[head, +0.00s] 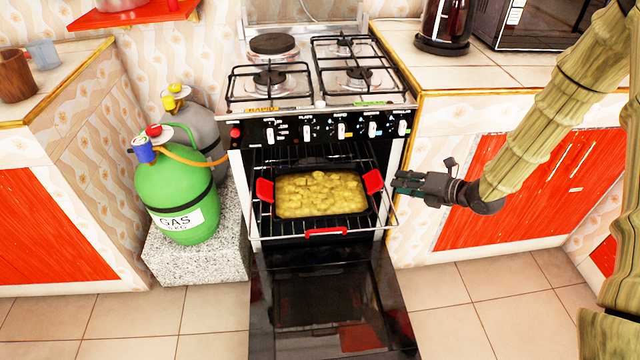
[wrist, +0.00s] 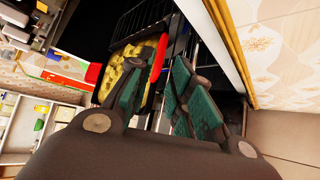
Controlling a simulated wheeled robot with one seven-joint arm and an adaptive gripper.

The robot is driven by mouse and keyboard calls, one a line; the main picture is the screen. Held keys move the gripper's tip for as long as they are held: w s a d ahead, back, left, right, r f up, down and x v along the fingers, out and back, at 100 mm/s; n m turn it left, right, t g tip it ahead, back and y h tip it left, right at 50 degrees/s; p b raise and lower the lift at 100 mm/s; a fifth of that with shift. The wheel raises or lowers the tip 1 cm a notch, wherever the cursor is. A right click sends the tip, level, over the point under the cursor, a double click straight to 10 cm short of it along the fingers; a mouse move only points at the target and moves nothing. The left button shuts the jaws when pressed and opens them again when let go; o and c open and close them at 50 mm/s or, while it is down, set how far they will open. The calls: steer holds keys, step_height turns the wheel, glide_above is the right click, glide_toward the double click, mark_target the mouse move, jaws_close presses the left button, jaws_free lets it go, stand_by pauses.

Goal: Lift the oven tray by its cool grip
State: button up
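The oven tray (head: 290,214) is a dark pan of yellow food on a wire rack in the open oven. It has a red grip on its left side (head: 264,190) and a red grip on its right side (head: 373,182). Another red grip (head: 326,232) is at the front edge of the rack. My gripper (head: 402,183) is just right of the tray's right grip, apart from it in the head view. In the wrist view, my gripper (wrist: 158,92) has its teal-padded fingers spread with nothing held. A red grip (wrist: 158,58) shows beyond the fingertips.
The oven door (head: 325,305) hangs open below the rack. A green gas bottle (head: 177,195) stands on a speckled block to the left. The red-doored cabinet (head: 520,190) is on the right, behind my arm. The tiled floor in front is clear.

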mark_target(376, 177)
steer(key=x, duration=0.4)
steer(key=shift+w+f+b, duration=0.15)
steer(key=shift+w+b, duration=0.1)
steer(key=shift+b, duration=0.05)
steer(key=shift+b+x, duration=0.35)
steer(key=shift+x, duration=2.5)
steer(key=shift+s, duration=0.1)
jaws_close()
steer(key=shift+a, duration=0.1)
